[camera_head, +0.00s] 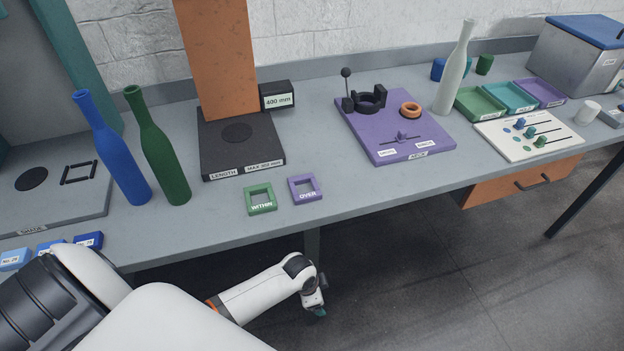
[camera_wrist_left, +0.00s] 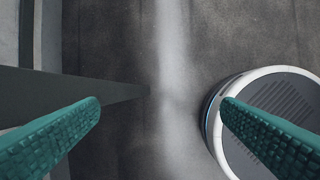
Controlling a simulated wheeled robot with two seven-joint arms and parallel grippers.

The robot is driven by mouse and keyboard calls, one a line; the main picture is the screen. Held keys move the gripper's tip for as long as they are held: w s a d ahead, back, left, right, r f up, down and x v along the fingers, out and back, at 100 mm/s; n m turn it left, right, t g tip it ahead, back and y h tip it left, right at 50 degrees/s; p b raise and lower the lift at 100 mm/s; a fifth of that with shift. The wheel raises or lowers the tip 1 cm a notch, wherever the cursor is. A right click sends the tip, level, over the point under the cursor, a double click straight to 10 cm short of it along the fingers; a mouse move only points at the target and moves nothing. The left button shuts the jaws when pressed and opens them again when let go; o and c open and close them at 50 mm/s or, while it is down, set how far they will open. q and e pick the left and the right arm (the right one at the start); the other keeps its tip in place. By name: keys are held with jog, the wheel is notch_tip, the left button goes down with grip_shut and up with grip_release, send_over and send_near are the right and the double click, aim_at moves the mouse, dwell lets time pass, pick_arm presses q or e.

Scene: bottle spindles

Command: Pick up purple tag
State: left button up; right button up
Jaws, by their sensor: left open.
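The purple tag (camera_head: 307,196) is a small square frame labelled OVER, lying flat near the table's front edge in the head view. A similar green tag (camera_head: 262,206) labelled WITHIN lies just to its left. My left gripper (camera_head: 317,309) hangs in front of the table, below the purple tag in the picture and apart from it. In the left wrist view its two teal fingers (camera_wrist_left: 160,102) are spread wide with nothing between them, over the floor. The purple tag does not show in the wrist view. My right gripper is not in view.
The grey table (camera_head: 235,225) carries a blue bottle (camera_head: 112,150), a green bottle (camera_head: 163,150) and a black length gauge (camera_head: 240,155) behind the tags. A purple neck board (camera_head: 400,145) stands to the right.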

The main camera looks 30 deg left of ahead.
pick_arm(q)
jog(key=w+d+r+m+p, duration=0.1)
jog(key=w+r+m, duration=0.1)
jog(key=r, duration=0.4)
jog(key=w+d+r+m, duration=0.1)
jog(key=d+r+m, duration=0.1)
jog(key=r, duration=0.4)
notch_tip(320, 180, up, 26)
jog(key=m+g+y+p, duration=0.1)
jog(key=m+g+p, duration=0.15)
jog(key=m, duration=1.05)
send_over(304, 191)
jog(key=w, duration=0.1)
notch_tip(304, 191, down, 6)
jog(key=shift+w+a, duration=0.1)
jog(key=shift+a, duration=0.05)
jog(key=f+p, duration=0.1)
jog(key=f, duration=0.1)
jog(key=s+f, duration=0.1)
jog(key=f, duration=0.2)
jog(key=shift+s+p, duration=0.1)
jog(key=shift+p, duration=0.3)
jog(key=shift+f, duration=0.2)
jog(key=c, duration=1.1)
